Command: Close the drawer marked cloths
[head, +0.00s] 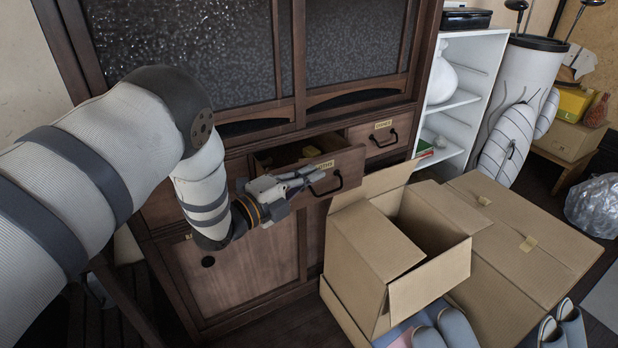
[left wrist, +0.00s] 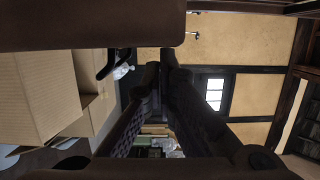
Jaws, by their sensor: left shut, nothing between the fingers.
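A dark wooden drawer (head: 345,163) in the cabinet is pulled out. Its label is partly covered by my gripper and I cannot read it for certain. It has a black bow handle (head: 326,188), and something yellowish lies inside. My left gripper (head: 318,174) is shut and empty, with its fingertips in front of the drawer front, near label and handle. I cannot tell whether they touch it. In the left wrist view the closed fingers (left wrist: 166,62) point past a brown wooden panel (left wrist: 90,25), with a dark handle (left wrist: 108,66) beside it. My right gripper is not in view.
A shut drawer (head: 380,138) with its own label is to the right. An open cardboard box (head: 372,255) stands close below the pulled-out drawer, with a larger closed box (head: 520,235) beside it. Slippers (head: 455,325) are on the floor. A white shelf (head: 468,85) stands right of the cabinet.

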